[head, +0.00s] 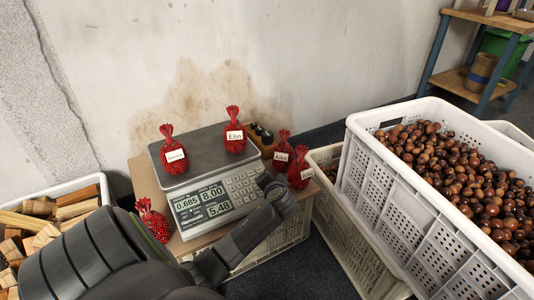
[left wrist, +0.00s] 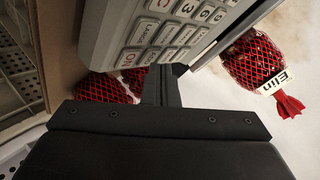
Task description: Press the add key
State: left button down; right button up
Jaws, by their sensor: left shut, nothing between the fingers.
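The grey scale (head: 205,187) has a display reading 0.685, 8.00 and 5.48. Its keypad (head: 243,184) is at the right of its front panel. My left gripper (head: 280,193) is shut and empty at the keypad's right side. In the left wrist view the shut fingers (left wrist: 170,76) reach to the lower edge of the keypad (left wrist: 168,38), close by its keys; I cannot tell whether they touch one. A red net bag labelled Elin (head: 235,135) and another red bag (head: 173,156) sit on the scale's plate.
More red bags stand right of the scale (head: 300,172) and one at its left front (head: 152,221). A white crate of chestnuts (head: 390,180) fills the right. A crate of wood blocks (head: 90,190) is at the left. The wall is close behind.

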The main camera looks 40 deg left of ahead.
pick_arm(q)
jog(key=shift+a+f, duration=0.15)
jog(key=shift+f, duration=0.15)
dwell(0.6)
jog(key=shift+r, duration=0.1)
jog(key=shift+s+d+r+p, duration=0.1)
jog(key=shift+d+r+p, duration=0.15)
jog(key=shift+r+p, duration=0.5)
jog(key=shift+f, duration=0.15)
jog(key=r+p, duration=0.1)
jog(key=p, duration=0.1)
jog(key=d+r+p, duration=0.1)
jog(key=r+p, duration=0.2)
jog(key=shift+s+d+r+p, duration=0.2)
jog(key=shift+d+r+p, duration=0.1)
jog(key=shift+r+p, duration=0.1)
dwell(0.7)
